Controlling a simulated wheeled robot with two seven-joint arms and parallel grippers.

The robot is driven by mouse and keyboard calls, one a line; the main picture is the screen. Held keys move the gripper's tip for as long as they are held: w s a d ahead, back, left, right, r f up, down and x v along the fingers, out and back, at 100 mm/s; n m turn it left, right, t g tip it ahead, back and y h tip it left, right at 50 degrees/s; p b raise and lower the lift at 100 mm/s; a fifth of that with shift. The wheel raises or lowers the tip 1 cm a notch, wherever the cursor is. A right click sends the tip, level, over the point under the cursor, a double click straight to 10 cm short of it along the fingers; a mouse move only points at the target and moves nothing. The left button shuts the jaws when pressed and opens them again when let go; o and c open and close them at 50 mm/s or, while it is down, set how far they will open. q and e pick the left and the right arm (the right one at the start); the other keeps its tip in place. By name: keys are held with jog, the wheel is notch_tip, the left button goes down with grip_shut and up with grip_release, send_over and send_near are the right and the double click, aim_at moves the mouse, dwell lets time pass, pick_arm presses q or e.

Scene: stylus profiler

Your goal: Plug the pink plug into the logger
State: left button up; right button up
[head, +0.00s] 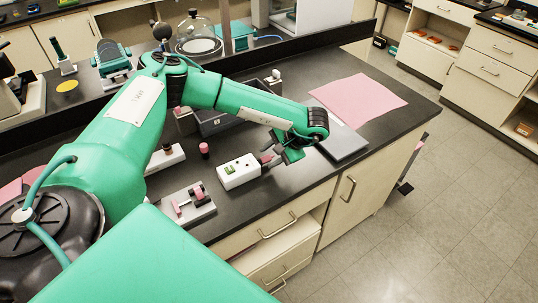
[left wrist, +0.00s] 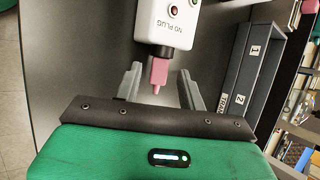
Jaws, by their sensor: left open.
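The white logger box (head: 238,172) with a green switch lies on the black bench, near its front edge. In the left wrist view the logger (left wrist: 172,22) shows upside-down "NO PLUG" lettering and a dark red light. The pink plug (left wrist: 158,72) is at the black socket on the logger's end, its narrow tip toward my gripper; I cannot tell how far it is seated. My left gripper (left wrist: 161,88) is open, its grey fingers on either side of the plug with gaps. In the head view the left gripper (head: 279,153) is at the logger's right end.
A grey holder with pink parts (head: 190,204) sits left of the logger, and a small pink-topped cylinder (head: 204,149) stands behind it. A dark bin (left wrist: 243,75) is marked 1 and 2. A pink sheet (head: 360,99) lies at the bench's right end.

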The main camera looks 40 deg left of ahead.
pick_arm(q)
jog(key=p+v, duration=0.2)
jog(key=v, duration=0.3)
jog(key=shift+w+d+r, duration=0.1)
jog(key=shift+d+r, duration=0.1)
jog(key=shift+r, duration=0.1)
jog(key=b+v, duration=0.3)
jog(key=v, duration=1.1)
jog(key=shift+b, duration=0.3)
